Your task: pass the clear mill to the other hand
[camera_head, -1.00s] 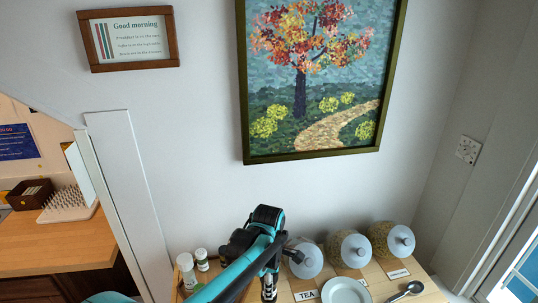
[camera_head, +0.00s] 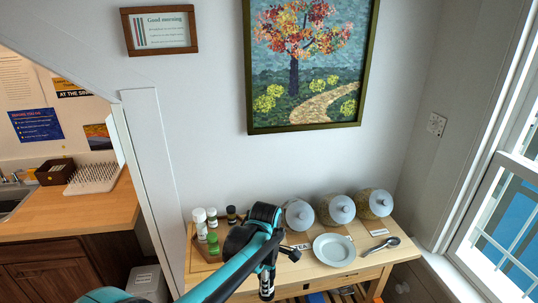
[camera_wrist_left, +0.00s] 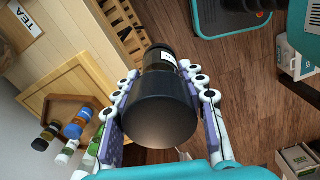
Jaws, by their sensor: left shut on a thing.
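The mill (camera_wrist_left: 152,112) is in the left wrist view, a dark cylinder with a broad black end towards the camera and a narrower, white-labelled part beyond. My left gripper (camera_wrist_left: 158,88) is shut on it, with a pad on each side. It is held beyond the table's front edge, with the floor behind it. In the head view my left gripper (camera_head: 267,283) hangs at the table front; the mill cannot be made out clearly there. My right gripper is in neither view.
A wooden table (camera_head: 345,270) carries a tray (camera_head: 196,268) of bottles at left, three lidded jars, a white plate (camera_head: 334,250) and a spoon (camera_head: 380,246). A wall stands behind, a window (camera_head: 505,220) at right. Open floor (camera_wrist_left: 235,80) shows in the wrist view.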

